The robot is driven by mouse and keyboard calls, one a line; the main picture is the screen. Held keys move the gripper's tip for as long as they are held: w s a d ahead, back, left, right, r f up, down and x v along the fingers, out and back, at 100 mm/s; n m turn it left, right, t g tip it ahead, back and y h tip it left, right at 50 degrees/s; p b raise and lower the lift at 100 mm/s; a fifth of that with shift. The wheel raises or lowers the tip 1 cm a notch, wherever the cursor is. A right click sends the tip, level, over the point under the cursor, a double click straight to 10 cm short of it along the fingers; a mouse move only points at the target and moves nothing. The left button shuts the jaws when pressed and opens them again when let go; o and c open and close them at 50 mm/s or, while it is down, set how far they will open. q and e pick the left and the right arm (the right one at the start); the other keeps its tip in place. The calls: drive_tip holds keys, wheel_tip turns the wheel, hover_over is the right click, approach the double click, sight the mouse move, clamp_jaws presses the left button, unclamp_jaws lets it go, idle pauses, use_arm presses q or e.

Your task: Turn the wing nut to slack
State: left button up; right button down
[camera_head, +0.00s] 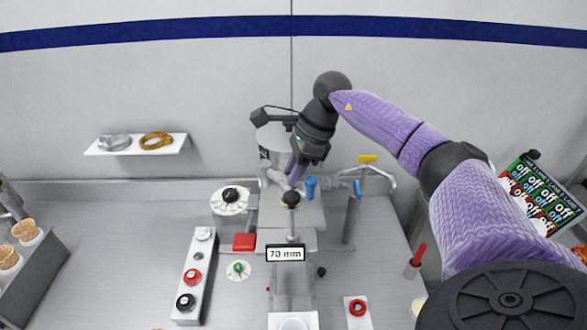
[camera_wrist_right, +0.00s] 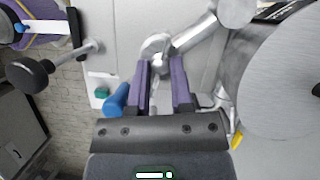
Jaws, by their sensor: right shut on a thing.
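My right gripper (camera_head: 295,172) reaches down from the upper middle in the head view. Its purple fingers sit at a metal pipe and joint assembly on the machine. In the right wrist view, the two fingers (camera_wrist_right: 161,68) are shut on a small metal piece between them, the wing nut (camera_wrist_right: 157,80), whose shape is mostly hidden. A shiny metal joint (camera_wrist_right: 158,45) lies just beyond the fingertips. A blue handle (camera_wrist_right: 118,100) is close beside the left finger in that view. My left gripper is not in view.
A black knob (camera_head: 291,198) stands just in front of the fingers, above a "70 mm" sign (camera_head: 285,253). Blue levers (camera_head: 311,187) and a yellow-handled pipe (camera_head: 368,158) are to the right. A dial (camera_head: 230,197) and red block (camera_head: 244,242) stand left. A large grey cylinder (camera_wrist_right: 270,85) is close in the wrist view.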

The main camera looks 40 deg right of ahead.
drive_tip(key=shift+n+g, duration=0.4)
drive_tip(key=shift+n, duration=0.7)
drive_tip(key=c, duration=0.5)
unclamp_jaws()
drive_tip(key=shift+d, duration=0.1)
drive_tip(key=shift+c, duration=0.2)
drive_tip(key=v, duration=1)
drive_tip(key=shift+w+d+f, duration=0.1)
